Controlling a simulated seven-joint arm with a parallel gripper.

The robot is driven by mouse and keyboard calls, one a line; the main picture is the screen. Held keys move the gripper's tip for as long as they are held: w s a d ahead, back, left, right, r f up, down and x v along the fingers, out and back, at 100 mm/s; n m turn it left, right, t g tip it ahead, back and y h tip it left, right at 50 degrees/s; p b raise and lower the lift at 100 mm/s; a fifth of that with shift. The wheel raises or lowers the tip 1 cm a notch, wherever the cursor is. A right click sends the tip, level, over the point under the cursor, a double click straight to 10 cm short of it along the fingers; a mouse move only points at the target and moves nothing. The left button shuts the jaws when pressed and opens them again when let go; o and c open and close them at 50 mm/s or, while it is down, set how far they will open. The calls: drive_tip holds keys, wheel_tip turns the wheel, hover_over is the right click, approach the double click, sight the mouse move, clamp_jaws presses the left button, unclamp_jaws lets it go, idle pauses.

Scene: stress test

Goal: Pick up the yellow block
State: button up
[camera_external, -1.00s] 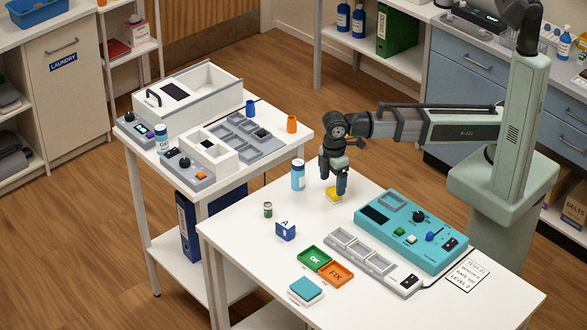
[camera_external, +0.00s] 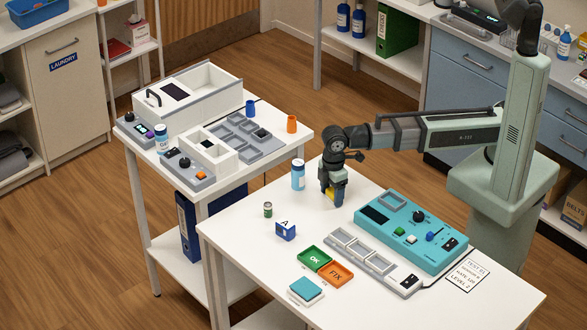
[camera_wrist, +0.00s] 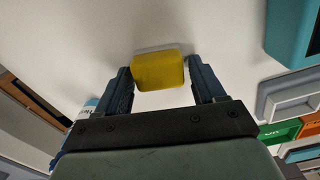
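The yellow block (camera_wrist: 158,72) stands between my gripper's two fingertips in the wrist view, with a narrow gap showing on each side. In the external view the yellow block (camera_external: 339,195) is on the white table and partly hidden by the fingers. My gripper (camera_external: 332,198) points down around it, low over the table. The fingers are apart and do not appear to press on the block.
A teal control box (camera_external: 412,229) and a grey tray strip (camera_external: 363,255) stand to the right. A blue-white bottle (camera_external: 298,175) is close on the left, with a small can (camera_external: 267,209) and a blue lettered cube (camera_external: 286,231) nearer the front.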

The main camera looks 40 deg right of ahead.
drive_tip(key=c, duration=0.8)
drive_tip(key=shift+o, duration=0.2)
